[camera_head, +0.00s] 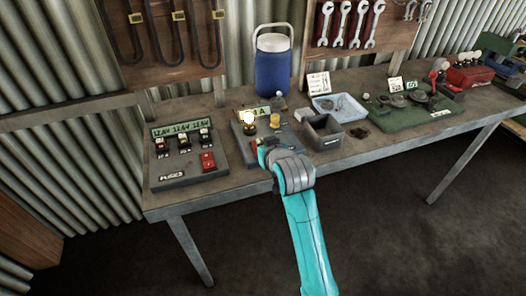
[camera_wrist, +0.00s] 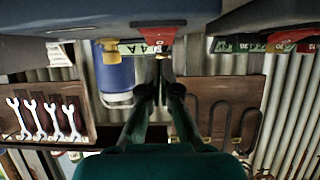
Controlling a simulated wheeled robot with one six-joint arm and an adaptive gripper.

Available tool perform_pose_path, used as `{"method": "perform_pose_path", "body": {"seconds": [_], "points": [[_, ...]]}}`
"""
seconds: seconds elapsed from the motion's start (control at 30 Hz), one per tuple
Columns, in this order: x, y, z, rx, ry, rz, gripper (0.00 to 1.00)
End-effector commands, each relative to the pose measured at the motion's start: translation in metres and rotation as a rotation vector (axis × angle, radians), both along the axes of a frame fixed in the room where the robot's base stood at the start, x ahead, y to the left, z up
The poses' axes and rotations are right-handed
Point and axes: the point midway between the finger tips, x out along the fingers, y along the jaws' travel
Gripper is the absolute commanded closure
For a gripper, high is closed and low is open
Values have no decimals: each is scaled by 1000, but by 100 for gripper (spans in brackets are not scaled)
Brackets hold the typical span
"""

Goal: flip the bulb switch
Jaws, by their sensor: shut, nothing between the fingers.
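A grey panel box (camera_head: 286,143) with a green display reading "A" stands mid-bench. Its round bulb (camera_head: 249,117) glows bright yellow-white. My gripper (camera_head: 262,148) is shut and empty at the front left part of this panel. In the wrist view, which is upside down, the closed fingertips (camera_wrist: 158,64) point at a red part (camera_wrist: 158,36) on the panel's near side, which may be the bulb switch. The fingertips look very close to it; I cannot tell if they touch. My gripper partly hides that area in the head view.
A fuse box (camera_head: 185,160) with a red switch (camera_head: 207,161) stands left. A yellow piece (camera_head: 275,121), a grey bin (camera_head: 322,132), a blue tray (camera_head: 340,108) and a blue jug (camera_head: 273,62) are nearby. A green board (camera_head: 412,112) lies right.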

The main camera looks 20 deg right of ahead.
Motion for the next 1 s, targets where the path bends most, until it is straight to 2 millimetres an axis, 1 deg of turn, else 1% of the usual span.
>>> {"method": "perform_pose_path", "body": {"seconds": [0.03, 0.07, 0.13, 0.5, 0.6, 0.8, 1.0], "points": [[4, 0, 10, 0, -8, 0, 100], [6, 0, 15, 0, -10, 0, 100], [-7, 0, 18, 0, -8, 0, 100], [-63, 0, 45, 0, -12, 0, 100], [-74, 0, 51, 0, -13, 0, 100], [-85, 0, 56, 0, -13, 0, 100], [-86, 0, 57, 0, -12, 0, 100]]}}
